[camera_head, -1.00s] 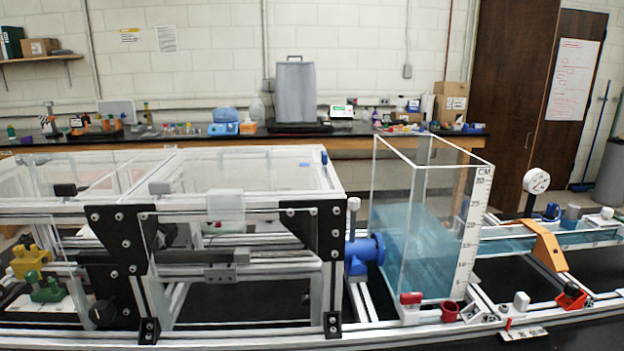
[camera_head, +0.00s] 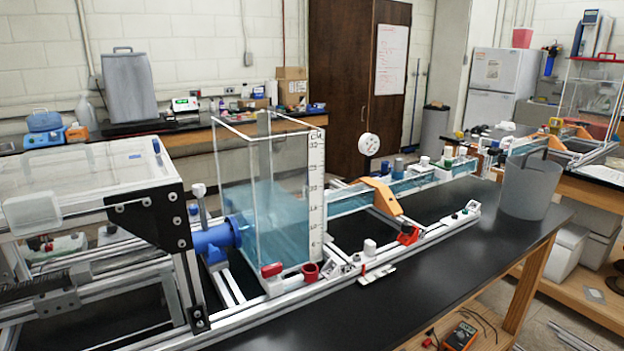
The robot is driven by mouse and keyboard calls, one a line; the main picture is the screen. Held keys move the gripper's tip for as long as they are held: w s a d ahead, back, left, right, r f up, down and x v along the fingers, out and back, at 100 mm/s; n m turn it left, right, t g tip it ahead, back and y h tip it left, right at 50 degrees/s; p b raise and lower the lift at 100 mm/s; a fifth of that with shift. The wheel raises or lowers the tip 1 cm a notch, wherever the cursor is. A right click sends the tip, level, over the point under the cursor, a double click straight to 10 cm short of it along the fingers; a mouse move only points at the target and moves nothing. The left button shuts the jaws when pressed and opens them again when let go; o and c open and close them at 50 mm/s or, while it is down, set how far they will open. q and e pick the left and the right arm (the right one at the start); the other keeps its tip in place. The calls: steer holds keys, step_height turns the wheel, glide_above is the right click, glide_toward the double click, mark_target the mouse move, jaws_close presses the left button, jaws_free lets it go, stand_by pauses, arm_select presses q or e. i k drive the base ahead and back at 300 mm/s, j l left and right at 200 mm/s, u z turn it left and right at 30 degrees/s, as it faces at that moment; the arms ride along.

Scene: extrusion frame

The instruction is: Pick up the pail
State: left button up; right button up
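A grey pail (camera_head: 530,190) stands upright on the black table (camera_head: 455,262), near its right end. A thin dark handle shows above its rim. The pail is beside the end of the flume apparatus and looks clear of it. Neither of my grippers is in view.
A clear water tank (camera_head: 265,200) with blue water and an extrusion frame (camera_head: 100,235) fill the left and middle. An orange bracket (camera_head: 380,197) spans the channel. The table's front right is bare. A multimeter (camera_head: 461,335) lies below its edge. A grey bin (camera_head: 434,128) stands farther back.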

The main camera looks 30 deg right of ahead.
mark_target(529, 183)
steer(key=z, duration=2.05)
steer(key=u, duration=0.3)
